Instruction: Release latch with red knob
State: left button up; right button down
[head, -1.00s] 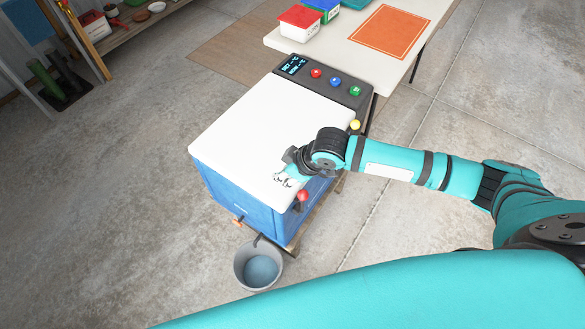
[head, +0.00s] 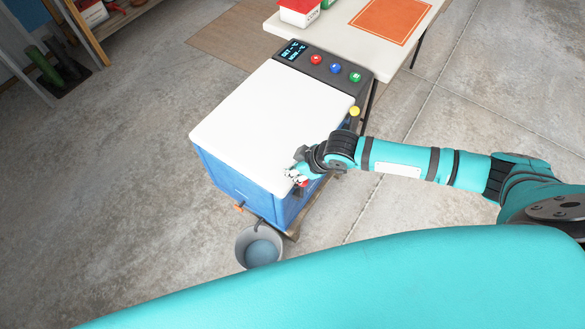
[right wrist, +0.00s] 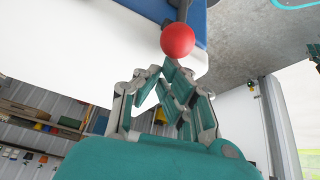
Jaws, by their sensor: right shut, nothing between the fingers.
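The red knob (right wrist: 178,41) shows large in the right wrist view, on a dark stem at the blue side of the machine, just beyond my fingertips. In the head view the red knob (head: 303,182) is mostly hidden by my right gripper (head: 292,175). The machine is a blue box (head: 235,185) with a white lid (head: 270,125), and the knob sits near the lid's front right corner. My right gripper (right wrist: 170,72) is shut and empty, its fingertips close to the knob; I cannot tell whether they touch it. My left gripper is not in view.
A grey bucket (head: 258,247) stands on the floor below the machine's front. A yellow knob (head: 354,111) and a panel with red, blue and green buttons (head: 336,69) are at the right and back. A white table (head: 345,42) stands behind. The floor at left is clear.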

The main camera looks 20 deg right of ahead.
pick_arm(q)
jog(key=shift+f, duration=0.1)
pick_arm(e)
jog(key=shift+s+d, duration=0.25)
jog(key=shift+s, duration=0.05)
